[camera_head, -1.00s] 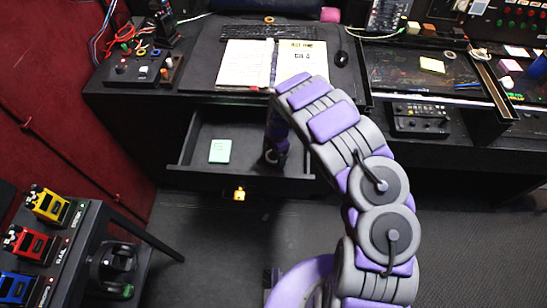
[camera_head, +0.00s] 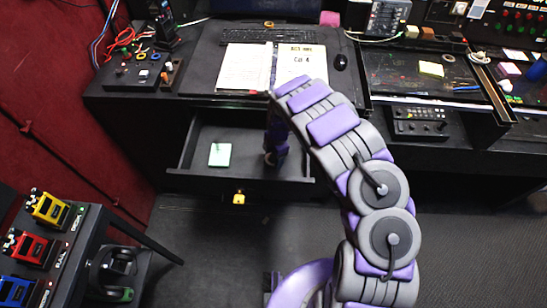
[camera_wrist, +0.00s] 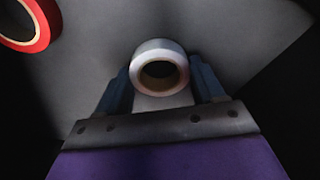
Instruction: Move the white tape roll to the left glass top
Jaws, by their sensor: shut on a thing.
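The white tape roll (camera_wrist: 160,66) is between my gripper's two blue fingers (camera_wrist: 162,88) in the wrist view, and the gripper is shut on it. In the head view my gripper (camera_head: 272,156) is at the right part of the open desk drawer, and the roll is too small there to make out clearly. A red tape roll (camera_wrist: 30,22) lies apart from the gripper at the upper left of the wrist view. A dark, glossy panel that looks like the left glass top (camera_head: 400,75) is on the desk to the right, with a yellow note on it.
The open drawer (camera_head: 190,150) has walls around my gripper and holds a pale green note pad (camera_head: 220,154). Papers (camera_head: 245,66), a keyboard (camera_head: 255,35) and a mouse (camera_head: 341,61) are on the desk above. A control box (camera_head: 420,121) sits below the panel. Floor in front is clear.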

